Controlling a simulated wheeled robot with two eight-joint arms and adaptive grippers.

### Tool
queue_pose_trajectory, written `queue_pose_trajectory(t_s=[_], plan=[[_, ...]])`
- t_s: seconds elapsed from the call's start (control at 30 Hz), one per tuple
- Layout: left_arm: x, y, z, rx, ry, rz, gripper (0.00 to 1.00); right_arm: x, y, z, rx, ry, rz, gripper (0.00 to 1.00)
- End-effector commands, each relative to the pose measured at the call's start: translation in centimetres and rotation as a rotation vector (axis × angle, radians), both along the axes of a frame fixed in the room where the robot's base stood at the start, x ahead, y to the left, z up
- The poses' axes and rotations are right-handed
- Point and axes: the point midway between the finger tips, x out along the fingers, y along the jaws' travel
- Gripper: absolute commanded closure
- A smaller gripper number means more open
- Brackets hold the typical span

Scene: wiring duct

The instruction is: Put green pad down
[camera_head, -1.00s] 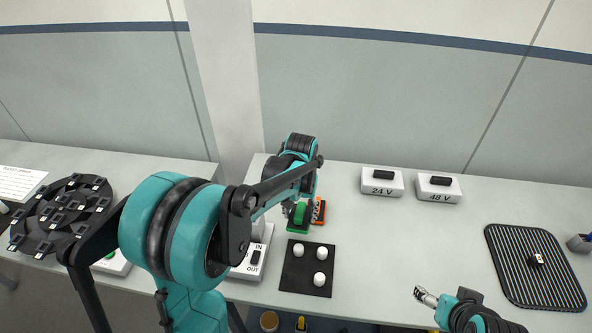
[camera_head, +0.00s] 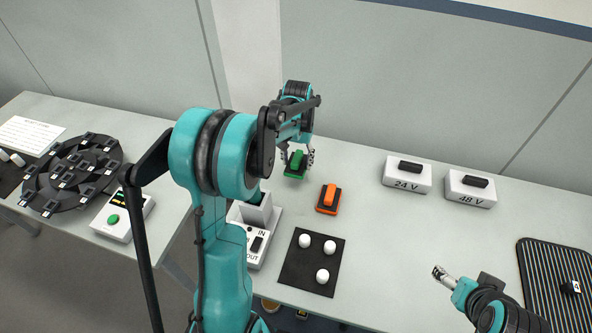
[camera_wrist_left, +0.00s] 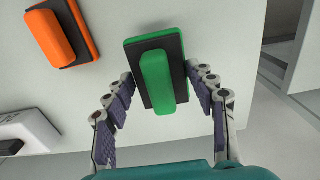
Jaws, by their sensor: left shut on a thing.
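The green pad (camera_head: 295,164) has a dark plate and a raised green grip. My left gripper (camera_head: 298,158) is shut on it, with a finger on either side of the pad. In the left wrist view the green pad (camera_wrist_left: 156,80) lies between the two fingers of the left gripper (camera_wrist_left: 168,98). I cannot tell whether the pad touches the table (camera_head: 370,240) or hangs just above it. My right gripper (camera_head: 440,273) is low at the right; whether its fingers are open is unclear.
An orange pad (camera_head: 329,197) sits to the front right of the green one. A dark mat (camera_head: 301,275) with white knobs and a white IN/OUT box (camera_head: 258,243) are nearer. White boxes marked 24 V (camera_head: 407,178) and 48 V (camera_head: 471,190) stand right. Table between is clear.

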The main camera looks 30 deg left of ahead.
Motion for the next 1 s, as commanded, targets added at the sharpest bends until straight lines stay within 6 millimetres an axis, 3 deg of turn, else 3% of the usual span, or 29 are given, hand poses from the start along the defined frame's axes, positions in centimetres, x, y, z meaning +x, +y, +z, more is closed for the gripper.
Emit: queue_pose_trajectory(t_s=[0.17,0.4,0.77,0.8,0.87,1.0], plan=[[0.1,0.6,-1.0,0.0,0.0,0.0,0.78,0.0,0.0,-0.5,0.0,0.0,0.0,0.23],[0.1,0.6,-4.4,0.0,0.0,0.0,0.78,0.0,0.0,-2.1,0.0,0.0,0.0,0.23],[0.1,0.5,-4.6,0.0,0.0,0.0,0.78,0.0,0.0,-2.1,0.0,0.0,0.0,0.23],[0.1,0.5,-4.7,0.0,0.0,0.0,0.41,0.0,0.0,-2.2,0.0,0.0,0.0,0.23],[0.1,0.5,-4.6,0.0,0.0,0.0,0.26,0.0,0.0,-2.1,0.0,0.0,0.0,0.23],[0.1,0.5,-4.6,0.0,0.0,0.0,0.23,0.0,0.0,-2.1,0.0,0.0,0.0,0.23]])
